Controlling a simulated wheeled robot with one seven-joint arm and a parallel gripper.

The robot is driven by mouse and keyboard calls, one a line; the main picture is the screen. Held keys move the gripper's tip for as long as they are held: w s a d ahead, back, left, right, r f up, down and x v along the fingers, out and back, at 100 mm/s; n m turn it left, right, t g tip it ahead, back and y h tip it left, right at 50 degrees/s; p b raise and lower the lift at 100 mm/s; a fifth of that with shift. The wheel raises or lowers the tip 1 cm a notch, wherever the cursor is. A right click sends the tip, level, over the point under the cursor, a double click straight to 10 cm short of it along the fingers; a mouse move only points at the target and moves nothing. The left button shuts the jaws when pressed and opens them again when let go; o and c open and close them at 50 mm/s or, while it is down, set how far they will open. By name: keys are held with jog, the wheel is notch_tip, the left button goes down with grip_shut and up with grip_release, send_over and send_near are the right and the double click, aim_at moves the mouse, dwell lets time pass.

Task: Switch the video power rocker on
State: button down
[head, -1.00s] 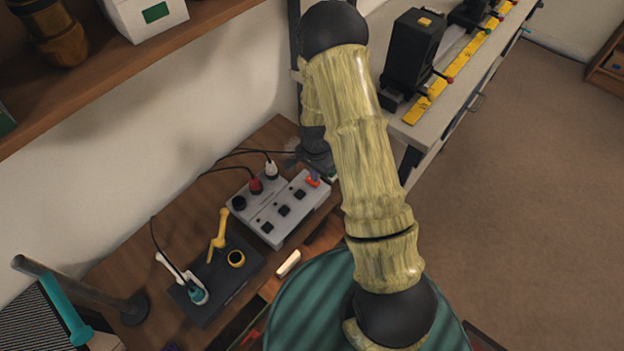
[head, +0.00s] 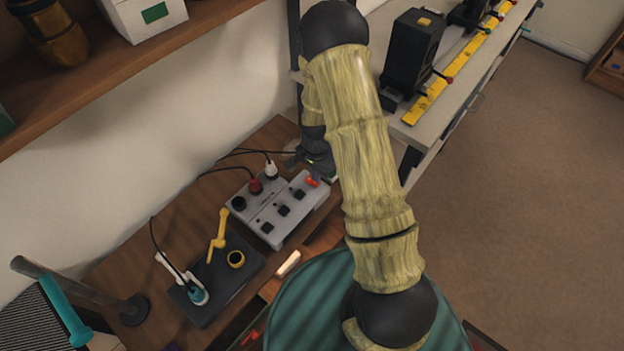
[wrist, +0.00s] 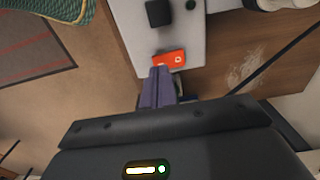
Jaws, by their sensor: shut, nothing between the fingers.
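The orange rocker (head: 312,181) sits at the far right end of the grey switch box (head: 262,222). In the wrist view the orange rocker (wrist: 168,60) shows white marks on its face; I cannot tell for certain which way it is tipped. My gripper (wrist: 160,72) is shut and empty, its purple fingers side by side. The fingertips appear right at the rocker's near edge; I cannot tell whether they touch it. In the head view my gripper is mostly hidden beside the arm, just beyond the rocker.
Several black rockers line the box, with a black switch (wrist: 158,13) nearest the orange one. Red (head: 256,186) and white (head: 271,171) plugs with cables stand behind. A dark tray (head: 215,290) with a yellow lever lies to the left. The workbench (head: 408,122) stands to the right.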

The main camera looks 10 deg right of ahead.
jog(key=shift+f+b, duration=0.6)
jog(key=shift+f, duration=0.3)
dwell(0.9)
jog(key=shift+r+p, duration=2.85)
jog(key=shift+r, duration=0.7)
jog(key=s+r+n+t+p, duration=0.1)
jog(key=s+r+n, duration=0.4)
jog(key=r, duration=0.8)
jog(key=s+r+n+t+p, duration=0.1)
jog(key=s+r+n+p, duration=0.1)
jog(key=s+r+n, duration=0.3)
jog(key=s+r, duration=0.4)
jog(key=r, duration=0.4)
jog(key=shift+s+n+t, duration=0.2)
jog(key=shift+n+t, duration=0.1)
jog(key=shift+n, duration=0.1)
